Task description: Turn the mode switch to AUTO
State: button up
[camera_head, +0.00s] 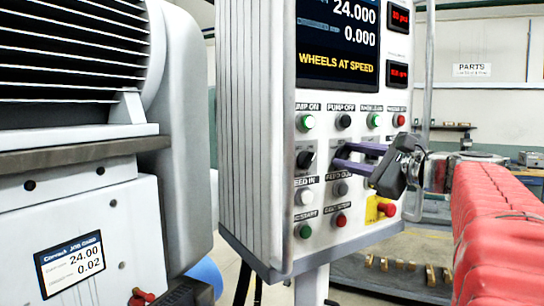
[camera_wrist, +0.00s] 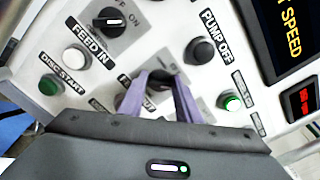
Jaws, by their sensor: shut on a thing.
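My gripper (camera_head: 337,157) has purple fingers and reaches in from the right to the control panel. In the wrist view, the gripper (camera_wrist: 163,80) is closed around a dark rotary switch (camera_wrist: 160,86), taken as the mode switch. The fingers hide most of this knob, and its position marks cannot be read. In the head view the knob is hidden behind the fingers. The fingers are at the panel face.
Another black rotary switch (camera_head: 306,159) sits left of the fingers. Around them are the green pump-on button (camera_head: 305,122), black pump-off button (camera_head: 343,121), white feed-in button (camera_head: 305,197) and red emergency stop (camera_head: 386,209). The screen (camera_head: 338,40) reads WHEELS AT SPEED.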

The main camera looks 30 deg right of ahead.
jog(key=shift+f+m, duration=0.2)
jog(key=shift+m, duration=0.3)
jog(key=o, duration=0.8)
jog(key=shift+w, duration=0.1)
jog(key=shift+o, duration=1.1)
jog(key=shift+r, duration=0.15)
jog(key=s+d, duration=0.1)
jog(key=s, duration=1.2)
jog(key=shift+s, duration=0.4)
jog(key=shift+d, duration=0.1)
